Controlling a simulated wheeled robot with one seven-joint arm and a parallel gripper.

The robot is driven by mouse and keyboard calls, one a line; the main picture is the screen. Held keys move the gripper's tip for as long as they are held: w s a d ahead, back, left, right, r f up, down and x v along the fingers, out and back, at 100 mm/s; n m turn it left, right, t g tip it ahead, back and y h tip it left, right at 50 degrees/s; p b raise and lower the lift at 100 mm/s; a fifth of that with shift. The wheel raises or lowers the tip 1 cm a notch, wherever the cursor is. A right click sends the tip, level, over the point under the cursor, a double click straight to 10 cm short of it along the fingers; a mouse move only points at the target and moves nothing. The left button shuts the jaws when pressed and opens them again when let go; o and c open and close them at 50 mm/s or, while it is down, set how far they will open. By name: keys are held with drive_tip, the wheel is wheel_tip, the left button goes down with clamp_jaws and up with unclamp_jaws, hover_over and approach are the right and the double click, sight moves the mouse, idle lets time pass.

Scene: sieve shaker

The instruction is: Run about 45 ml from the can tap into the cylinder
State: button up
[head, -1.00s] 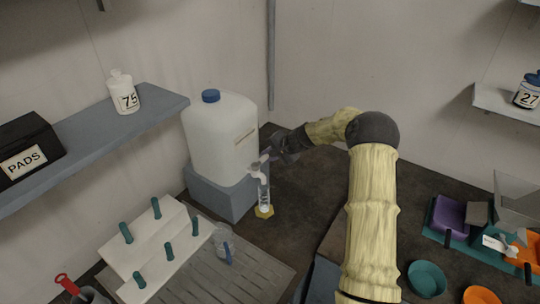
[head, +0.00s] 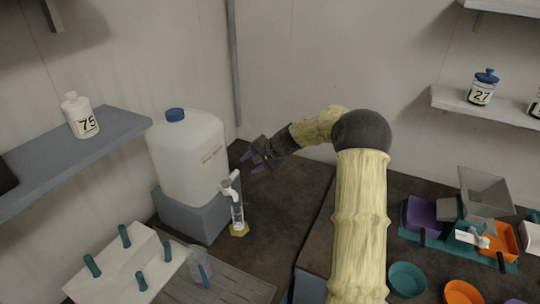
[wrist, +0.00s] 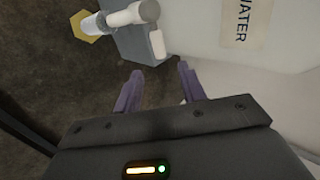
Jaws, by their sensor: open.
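The white water can (head: 188,158) with a blue cap stands on a grey block. Its white tap (head: 229,186) sticks out at the lower right; it also shows in the wrist view (wrist: 130,14). The clear cylinder (head: 238,214) stands upright on a yellow foot under the tap. In the wrist view the cylinder (wrist: 97,23) is seen from above, partly under the tap. The water level and any flow are too small to tell. My gripper (head: 252,162) is open and empty, above and right of the tap, apart from it. Its purple fingers show in the wrist view (wrist: 160,75).
A white peg rack (head: 130,262) and a clear beaker (head: 199,266) stand front left. A shelf (head: 110,140) with a bottle marked 75 (head: 80,115) is at left. A teal tray (head: 440,248) with scoops lies at right. The dark counter right of the cylinder is clear.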

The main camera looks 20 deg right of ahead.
drive_tip(key=b+v, duration=0.1)
drive_tip(key=v, duration=0.9)
drive_tip(key=shift+b, duration=0.4)
drive_tip(key=s+a+f+n+g+h, duration=0.1)
drive_tip(key=s+a+f+n+h, duration=0.1)
drive_tip(key=s, duration=0.8)
drive_tip(key=s+a+f+n+g+h, duration=0.1)
drive_tip(key=s+a+f+n+h, duration=0.1)
drive_tip(key=s, duration=0.8)
drive_tip(key=s+a+f+n+g+h, duration=0.1)
drive_tip(key=s+a+f+n, duration=0.3)
drive_tip(key=s, duration=0.6)
drive_tip(key=shift+s+a+n+g+h, duration=0.3)
drive_tip(key=shift+a+n+h, duration=0.15)
drive_tip(key=shift+h, duration=0.25)
